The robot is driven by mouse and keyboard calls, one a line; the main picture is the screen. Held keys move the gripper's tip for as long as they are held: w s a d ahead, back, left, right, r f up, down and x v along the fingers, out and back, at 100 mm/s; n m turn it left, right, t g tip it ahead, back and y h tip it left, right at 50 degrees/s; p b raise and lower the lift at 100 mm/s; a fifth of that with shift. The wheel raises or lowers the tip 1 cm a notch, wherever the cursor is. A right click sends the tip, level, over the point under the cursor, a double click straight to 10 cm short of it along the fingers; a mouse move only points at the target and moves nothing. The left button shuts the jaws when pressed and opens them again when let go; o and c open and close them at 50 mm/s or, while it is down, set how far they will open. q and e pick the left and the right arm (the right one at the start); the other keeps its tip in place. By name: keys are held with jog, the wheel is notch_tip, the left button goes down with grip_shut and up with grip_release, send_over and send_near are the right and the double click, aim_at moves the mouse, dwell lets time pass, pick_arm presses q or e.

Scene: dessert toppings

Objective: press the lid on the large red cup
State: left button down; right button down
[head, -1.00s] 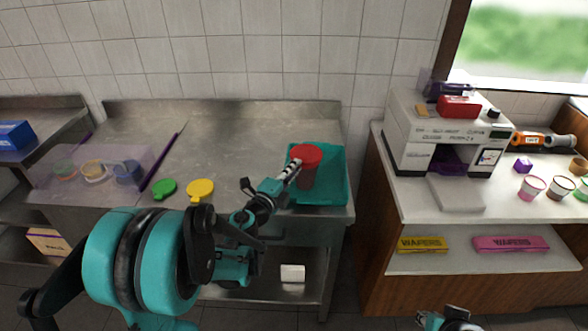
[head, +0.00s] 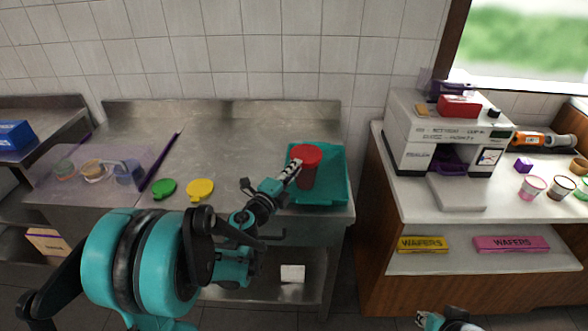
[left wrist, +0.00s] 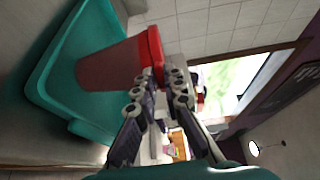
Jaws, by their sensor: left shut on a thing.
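The large red cup (head: 308,178) stands upright in a teal tray (head: 341,184) at the right end of the steel table. The red lid (head: 306,153) is at the cup's mouth; whether it is fully seated I cannot tell. My left gripper (head: 296,168) is shut on the lid's edge from the left. In the left wrist view, the cup (left wrist: 105,65) lies sideways in the picture, with the lid (left wrist: 154,50) at its top end and the fingertips (left wrist: 163,82) at the lid's rim. Part of my right arm (head: 445,320) shows at the bottom edge; its fingers are not clear.
A yellow lid (head: 200,188) and a green lid (head: 164,188) lie left of the tray. A clear purple-edged box (head: 140,160) holds several small cups farther left. A white machine (head: 445,135) stands on the right counter. The table behind the lids is clear.

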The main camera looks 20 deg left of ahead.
pick_arm(q)
jog(key=shift+f, duration=0.25)
dwell(0.4)
jog(key=c, duration=1)
grip_release()
jog(key=shift+r, duration=0.1)
notch_tip(320, 180, up, 6)
jog(key=p, duration=0.4)
